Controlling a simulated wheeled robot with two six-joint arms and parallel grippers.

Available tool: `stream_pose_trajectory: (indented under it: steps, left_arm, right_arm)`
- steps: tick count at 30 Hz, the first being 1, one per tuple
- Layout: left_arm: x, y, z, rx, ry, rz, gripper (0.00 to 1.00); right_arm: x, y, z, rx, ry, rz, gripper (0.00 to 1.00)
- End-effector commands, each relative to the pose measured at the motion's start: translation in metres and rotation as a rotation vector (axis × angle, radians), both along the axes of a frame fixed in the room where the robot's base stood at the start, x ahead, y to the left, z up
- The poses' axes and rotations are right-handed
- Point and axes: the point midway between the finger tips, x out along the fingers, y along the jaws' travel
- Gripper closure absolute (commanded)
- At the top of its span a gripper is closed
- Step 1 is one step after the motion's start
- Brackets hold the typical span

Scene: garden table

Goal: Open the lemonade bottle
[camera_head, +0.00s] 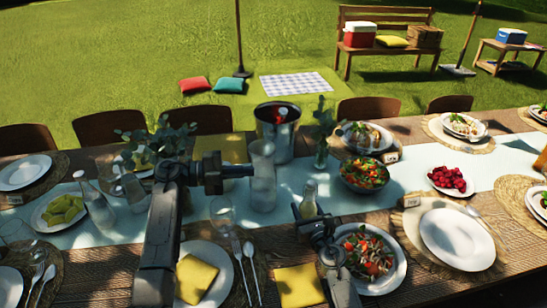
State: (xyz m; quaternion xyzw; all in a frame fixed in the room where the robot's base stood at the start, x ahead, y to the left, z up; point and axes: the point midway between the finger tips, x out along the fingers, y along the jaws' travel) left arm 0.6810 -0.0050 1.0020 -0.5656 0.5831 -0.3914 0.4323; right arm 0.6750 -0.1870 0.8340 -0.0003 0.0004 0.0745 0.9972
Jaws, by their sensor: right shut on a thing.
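A small clear bottle (309,204), which looks like the lemonade bottle, stands upright near the middle of the table, with its narrow neck up. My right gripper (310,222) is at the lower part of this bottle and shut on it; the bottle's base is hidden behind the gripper. My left gripper (245,170) points right, to the left of the bottle and apart from it. It overlaps a glass carafe (263,185) in the picture; I cannot tell whether they touch. Its jaws are too small and dark to read.
A metal ice bucket (278,140) stands behind the carafe. A salad bowl (364,174) is right of the bottle, and a salad plate (392,275) is beside my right arm. A glass vase (321,150) stands behind the bottle. Clear glassware (222,212) stands at left.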

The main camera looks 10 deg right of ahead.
Motion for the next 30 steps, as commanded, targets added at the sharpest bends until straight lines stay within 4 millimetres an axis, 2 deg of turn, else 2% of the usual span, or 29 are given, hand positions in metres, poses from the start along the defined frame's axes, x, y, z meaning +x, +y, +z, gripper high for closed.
stream_pose_trajectory:
  steps: [1, 3, 7, 12, 17, 30]
  left_arm:
    - [0.003, -0.025, 0.013, 0.045, -0.059, -0.03, 1.0]
    - [0.007, -0.046, 0.019, 0.123, -0.131, -0.063, 1.0]
    - [0.012, -0.069, 0.024, 0.249, -0.236, -0.115, 1.0]
    - [0.015, -0.082, 0.026, 0.349, -0.311, -0.159, 1.0]
    - [0.016, -0.087, 0.023, 0.377, -0.33, -0.171, 1.0]
    - [0.013, -0.118, -0.012, 0.376, -0.327, -0.172, 1.0]
  right_arm:
    - [0.0, 0.0, 0.0, -0.001, 0.0, 0.0, 0.9]
    - [0.0, 0.0, 0.0, -0.001, 0.0, 0.0, 0.9]
    - [0.0, 0.0, 0.0, -0.001, 0.0, 0.0, 0.9]
    - [0.0, 0.0, 0.0, 0.0, 0.0, 0.0, 0.9]
    - [0.0, 0.0, 0.0, 0.0, 0.0, 0.0, 0.9]
    - [0.0, 0.0, 0.0, 0.0, 0.001, 0.0, 0.9]
